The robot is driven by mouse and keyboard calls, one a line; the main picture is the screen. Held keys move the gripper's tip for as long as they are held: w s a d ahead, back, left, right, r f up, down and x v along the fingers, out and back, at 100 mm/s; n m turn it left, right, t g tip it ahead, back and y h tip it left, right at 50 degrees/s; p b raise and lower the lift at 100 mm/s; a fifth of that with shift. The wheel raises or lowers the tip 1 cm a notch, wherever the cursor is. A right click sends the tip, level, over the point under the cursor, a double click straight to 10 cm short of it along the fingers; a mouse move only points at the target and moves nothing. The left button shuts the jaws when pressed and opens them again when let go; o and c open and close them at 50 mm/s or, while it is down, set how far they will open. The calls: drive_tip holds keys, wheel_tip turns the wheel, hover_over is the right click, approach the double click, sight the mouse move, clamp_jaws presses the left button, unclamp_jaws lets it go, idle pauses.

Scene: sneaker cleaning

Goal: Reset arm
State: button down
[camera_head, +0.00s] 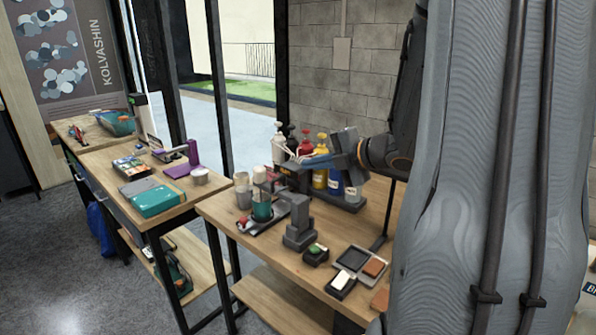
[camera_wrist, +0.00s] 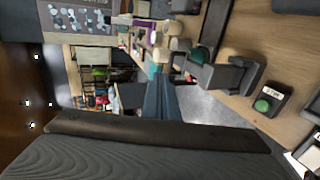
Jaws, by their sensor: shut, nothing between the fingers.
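My gripper (camera_head: 308,161) is raised above the wooden workbench (camera_head: 222,210), in front of the row of bottles, with its fingers pointing left. The fingers are shut with nothing between them. In the wrist view the closed blue-grey fingers (camera_wrist: 160,96) stand in the middle of a sideways picture. My arm comes in from the right of the head view, and its upper part is partly hidden behind a large grey ribbed form.
Several bottles, including a yellow one (camera_head: 320,178), stand in a rack behind my gripper. A grey stepped block (camera_head: 299,226), a green-button box (camera_head: 316,254) and brush trays (camera_head: 353,259) are on the bench. A second table with a teal box (camera_head: 152,197) stands left.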

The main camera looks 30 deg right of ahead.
drive_tip(key=shift+r+v, duration=0.25)
drive_tip(key=shift+v, duration=1.4)
drive_tip(key=shift+w+a, duration=0.1)
drive_tip(key=shift+w, duration=0.05)
